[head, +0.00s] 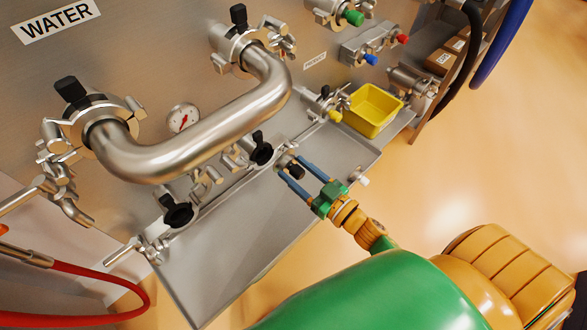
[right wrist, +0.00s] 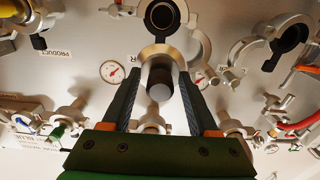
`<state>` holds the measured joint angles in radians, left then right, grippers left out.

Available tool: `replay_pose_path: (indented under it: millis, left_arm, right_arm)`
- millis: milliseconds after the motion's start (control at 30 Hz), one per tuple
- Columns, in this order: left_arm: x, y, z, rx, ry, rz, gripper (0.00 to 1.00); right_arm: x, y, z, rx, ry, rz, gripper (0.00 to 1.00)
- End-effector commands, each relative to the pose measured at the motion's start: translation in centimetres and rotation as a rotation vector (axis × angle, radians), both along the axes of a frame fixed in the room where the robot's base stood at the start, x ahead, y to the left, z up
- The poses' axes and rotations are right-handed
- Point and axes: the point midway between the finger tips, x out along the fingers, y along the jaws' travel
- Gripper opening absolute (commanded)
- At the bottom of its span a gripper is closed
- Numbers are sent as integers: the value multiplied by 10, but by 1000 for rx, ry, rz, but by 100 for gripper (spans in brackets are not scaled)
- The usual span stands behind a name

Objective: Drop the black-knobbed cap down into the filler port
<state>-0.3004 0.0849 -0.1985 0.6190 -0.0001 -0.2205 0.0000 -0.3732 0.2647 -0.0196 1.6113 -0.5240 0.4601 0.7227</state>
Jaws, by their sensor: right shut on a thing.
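My right gripper (head: 292,167) is shut on the black-knobbed cap (head: 295,170), a small silver piece with a black knob between the two blue fingers. In the right wrist view the cap (right wrist: 158,68) shows between the fingertips, with a bright metal rim on its far side. A round black-lined opening (head: 262,154) lies just left of the cap, apart from it. A second such opening (head: 178,214) is further left and lower. I cannot tell which is the filler port. In the right wrist view an opening (right wrist: 163,15) shows beyond the cap. My left gripper is not in view.
A thick bent steel pipe (head: 200,130) with clamps stands left of the gripper. A yellow bin (head: 373,108) sits on the steel shelf (head: 240,235) to the upper right. A red hose (head: 130,285) curves at lower left. A gauge (head: 183,118) is on the panel.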

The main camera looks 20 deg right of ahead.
Motion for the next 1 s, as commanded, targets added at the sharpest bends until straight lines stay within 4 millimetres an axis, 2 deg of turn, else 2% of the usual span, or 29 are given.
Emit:
replay_pose_path:
  millis: [167,400,867,900,1000]
  left_arm:
    - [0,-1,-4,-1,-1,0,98]
    - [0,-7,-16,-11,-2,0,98]
    - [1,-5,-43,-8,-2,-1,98]
    - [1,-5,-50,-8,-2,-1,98]
    - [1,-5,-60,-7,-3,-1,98]
  right_arm:
    - [4,1,-3,0,-2,1,0]
    - [31,11,-8,-1,-3,1,0]
    - [85,31,-14,-2,-4,1,0]
    - [84,30,-24,-1,0,0,0]
    - [83,30,-36,0,0,1,0]
